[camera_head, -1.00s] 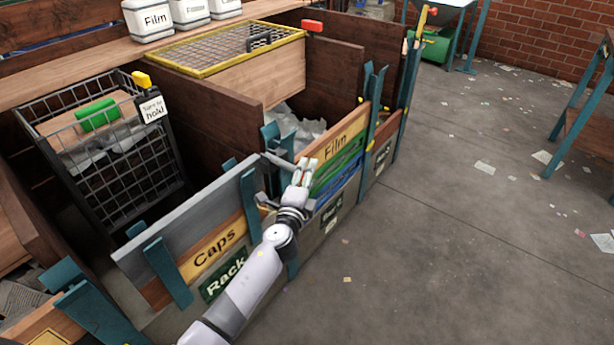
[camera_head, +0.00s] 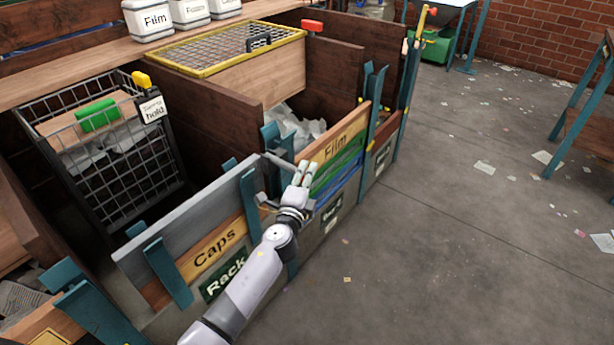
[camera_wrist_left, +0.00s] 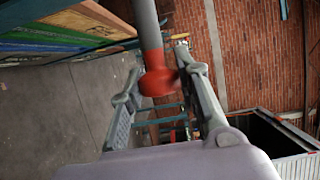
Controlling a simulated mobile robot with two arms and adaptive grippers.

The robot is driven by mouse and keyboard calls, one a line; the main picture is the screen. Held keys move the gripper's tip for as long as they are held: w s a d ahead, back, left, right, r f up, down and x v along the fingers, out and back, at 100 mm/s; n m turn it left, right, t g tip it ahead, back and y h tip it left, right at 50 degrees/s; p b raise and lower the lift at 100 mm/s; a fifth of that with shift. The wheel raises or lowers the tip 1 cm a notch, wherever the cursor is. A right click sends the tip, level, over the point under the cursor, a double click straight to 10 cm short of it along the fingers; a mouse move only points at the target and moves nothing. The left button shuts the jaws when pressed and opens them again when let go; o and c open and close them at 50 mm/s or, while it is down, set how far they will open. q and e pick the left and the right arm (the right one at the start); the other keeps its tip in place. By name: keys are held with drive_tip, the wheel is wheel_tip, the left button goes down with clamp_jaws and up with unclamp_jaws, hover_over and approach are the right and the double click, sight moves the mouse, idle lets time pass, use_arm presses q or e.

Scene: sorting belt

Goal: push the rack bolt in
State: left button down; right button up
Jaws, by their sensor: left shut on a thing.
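The rack bolt (camera_head: 279,161) is a grey rod at the top corner between the Caps front board (camera_head: 190,228) and the Film front board (camera_head: 340,140). In the left wrist view the bolt's grey rod (camera_wrist_left: 147,22) ends in a red knob (camera_wrist_left: 157,75) between the fingers. My left gripper (camera_head: 301,173) is at the outer end of the bolt, its fingers shut on the knob; it also shows in the left wrist view (camera_wrist_left: 160,85). The knob is hidden in the head view. A green Rack sign (camera_head: 224,276) is below the Caps label. My right gripper is out of view.
A wire cart (camera_head: 105,160) with a "hold" tag stands behind the Caps board. A yellow-rimmed mesh lid (camera_head: 225,45) covers a bin behind. Teal posts (camera_head: 375,105) rise along the bin fronts. The concrete floor to the right is open, with paper scraps.

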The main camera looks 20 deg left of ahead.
sight(284, 168)
use_arm(q)
drive_tip(key=shift+a, duration=0.1)
drive_tip(key=a, duration=0.2)
drive_tip(key=w+a, duration=0.1)
drive_tip(key=a, duration=0.1)
drive_tip(key=w+a+b, duration=0.1)
drive_tip(key=a, duration=0.1)
drive_tip(key=shift+w+a+f, duration=0.1)
drive_tip(key=shift+w+a, duration=0.15)
drive_tip(key=shift+a, duration=0.1)
drive_tip(key=c, duration=1.3)
unclamp_jaws()
drive_tip(key=shift+a, duration=0.15)
drive_tip(key=shift+o, duration=0.5)
drive_tip(key=s, duration=1.2)
drive_tip(key=shift+d, duration=0.35)
